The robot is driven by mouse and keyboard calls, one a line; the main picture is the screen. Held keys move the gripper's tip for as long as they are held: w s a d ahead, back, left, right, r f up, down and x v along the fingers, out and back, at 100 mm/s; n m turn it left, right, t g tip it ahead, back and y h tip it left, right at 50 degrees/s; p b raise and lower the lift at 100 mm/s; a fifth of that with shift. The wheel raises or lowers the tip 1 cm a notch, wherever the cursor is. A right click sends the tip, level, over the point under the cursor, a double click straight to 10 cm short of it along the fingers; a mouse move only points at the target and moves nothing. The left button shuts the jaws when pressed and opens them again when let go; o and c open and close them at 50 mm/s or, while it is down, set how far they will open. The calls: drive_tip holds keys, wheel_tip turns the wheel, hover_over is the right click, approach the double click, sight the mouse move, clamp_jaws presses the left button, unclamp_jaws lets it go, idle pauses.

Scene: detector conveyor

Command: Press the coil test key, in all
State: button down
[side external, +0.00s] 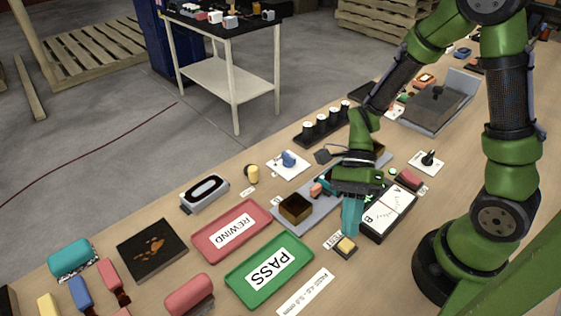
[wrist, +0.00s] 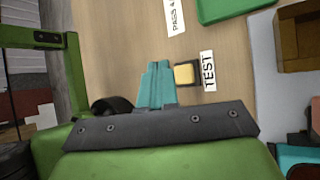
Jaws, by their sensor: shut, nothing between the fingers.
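The coil test key is a cream-yellow square button (side external: 346,245) on a dark base, with a TEST label beside it. In the wrist view the key (wrist: 185,74) sits just right of my fingertips, with the TEST label (wrist: 209,71) to its right. My gripper (side external: 351,228) has teal fingers, shut together and empty, pointing down close to the key. In the wrist view my gripper (wrist: 157,68) appears beside the key's left edge. I cannot tell whether the fingers touch the key or how high they are above it.
A green PASS tray (side external: 241,292) and a red REWIND tray (side external: 207,248) lie to the left. A grey conveyor strip (side external: 312,221) carries an open brown box (side external: 296,208). A black box with a white A/B face (side external: 389,209) stands behind the key. A PASS range label (side external: 305,293) lies in front.

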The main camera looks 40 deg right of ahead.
drive_tip(key=shift+r, duration=1.5)
drive_tip(key=w+d+r+n+t+h, duration=0.1)
drive_tip(key=d+r+n+t+h, duration=0.1)
drive_tip(key=r+n+t, duration=0.4)
drive_tip(key=w+d+r+n+t+h, duration=0.2)
drive_tip(key=d+r+n+t, duration=0.3)
drive_tip(key=r+n, duration=0.4)
drive_tip(key=shift+w+r+n+t+h, duration=0.2)
drive_tip(key=shift+r+n+t+h, duration=0.25)
drive_tip(key=shift+t+h, duration=0.3)
